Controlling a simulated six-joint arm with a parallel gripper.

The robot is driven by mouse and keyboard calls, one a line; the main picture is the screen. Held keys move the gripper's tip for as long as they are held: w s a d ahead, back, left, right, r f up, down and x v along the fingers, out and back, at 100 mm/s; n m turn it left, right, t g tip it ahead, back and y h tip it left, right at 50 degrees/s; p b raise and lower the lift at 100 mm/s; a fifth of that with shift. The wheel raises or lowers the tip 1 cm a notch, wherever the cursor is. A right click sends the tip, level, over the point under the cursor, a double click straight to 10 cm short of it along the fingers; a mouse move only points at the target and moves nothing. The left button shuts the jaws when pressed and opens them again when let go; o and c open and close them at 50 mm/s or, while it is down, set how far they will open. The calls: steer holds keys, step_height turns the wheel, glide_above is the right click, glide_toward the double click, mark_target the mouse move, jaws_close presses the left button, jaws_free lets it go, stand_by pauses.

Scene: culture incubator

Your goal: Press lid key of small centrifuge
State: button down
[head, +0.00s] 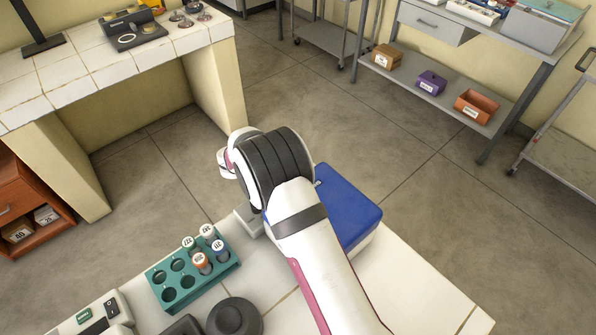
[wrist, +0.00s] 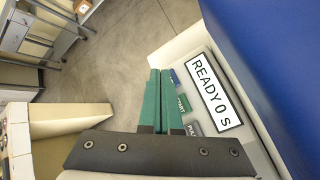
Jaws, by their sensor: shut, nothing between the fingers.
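The small centrifuge has a blue lid (head: 348,205) and a white body; the lid looks down. In the wrist view the lid (wrist: 275,50) is at upper right, beside the front panel. The panel has a display (wrist: 214,95) reading "READY 0 S". Beside it are a blue key (wrist: 174,77), a green key (wrist: 184,103) marked START in part, and a grey key (wrist: 193,128). The blue key's label is not readable. My gripper (wrist: 159,72) is shut and empty, its green fingers partly covering the keys. I cannot tell whether it touches them. My arm hides it in the head view.
A teal tube rack (head: 193,275) with several capped tubes stands left of the centrifuge on the white tiled bench (head: 425,290). A dark round object (head: 235,318) is in front of the rack. A white device (head: 100,315) is at the lower left. Open floor lies beyond the bench.

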steer(key=shift+f, duration=0.35)
stand_by(0.7)
steer(key=shift+r, duration=0.75)
steer(key=shift+r, duration=2.55)
